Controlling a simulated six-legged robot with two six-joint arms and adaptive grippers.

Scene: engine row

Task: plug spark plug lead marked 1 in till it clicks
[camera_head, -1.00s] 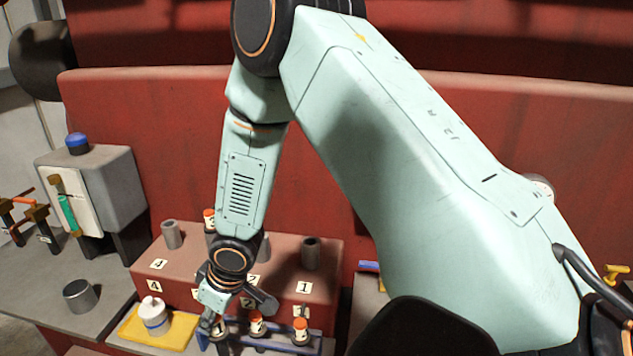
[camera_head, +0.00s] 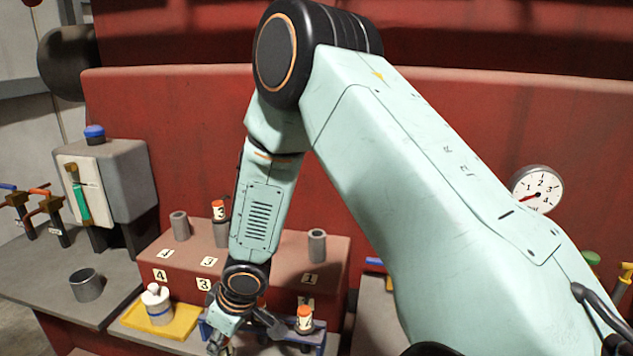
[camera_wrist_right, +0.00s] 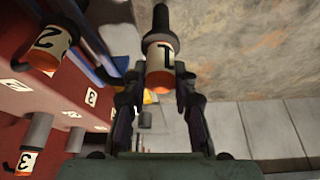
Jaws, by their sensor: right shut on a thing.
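The spark plug lead marked 1 (camera_wrist_right: 160,62) has a white band, an orange end and a dark boot. My right gripper (camera_wrist_right: 158,84) is shut on it in the right wrist view. In the head view the right gripper (camera_head: 220,344) is low, left of the blue lead rack (camera_head: 318,340), and its fingertips are partly cut off. The bare grey socket by label 1 (camera_head: 317,246) stands on the red engine block (camera_head: 335,262), up and right of the gripper and apart from it. My left gripper is not in view.
A lead marked 3 (camera_head: 219,210) sits on its socket. Another lead (camera_head: 304,318) stands in the rack. A lead marked 2 (camera_wrist_right: 50,48) is left in the wrist view. A grey cup (camera_head: 86,285) is further left.

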